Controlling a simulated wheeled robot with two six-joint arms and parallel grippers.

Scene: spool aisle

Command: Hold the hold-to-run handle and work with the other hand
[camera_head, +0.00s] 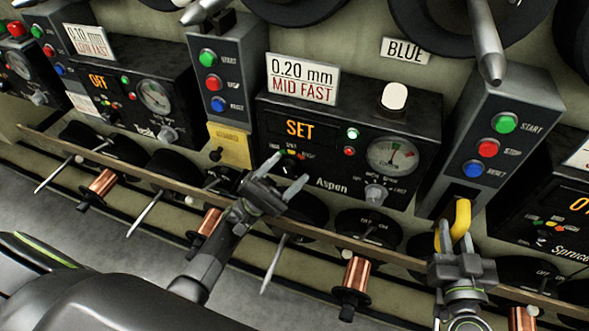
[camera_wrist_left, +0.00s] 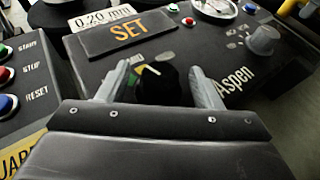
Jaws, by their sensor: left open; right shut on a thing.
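The Aspen panel (camera_head: 350,135) is a black box with an orange SET display (camera_head: 300,128), a round gauge (camera_head: 392,155) and a grey knob (camera_head: 376,193). My left gripper (camera_head: 285,172) is open in front of its lower left. In the left wrist view, a black selector knob (camera_wrist_left: 157,86) with coloured marks above it lies between the open fingers, apparently not gripped. The yellow hold-to-run handle (camera_head: 462,220) is below the grey button box at the right. My right gripper (camera_head: 460,255) is shut on this handle and hides its lower part.
A grey box with green, red and blue buttons (camera_head: 487,148) stands right of the panel. A similar box (camera_head: 210,80) and a yellow guard plate (camera_head: 230,145) are at the left. A long rail (camera_head: 180,188) with copper spools (camera_head: 357,275) and spindles runs below the panels.

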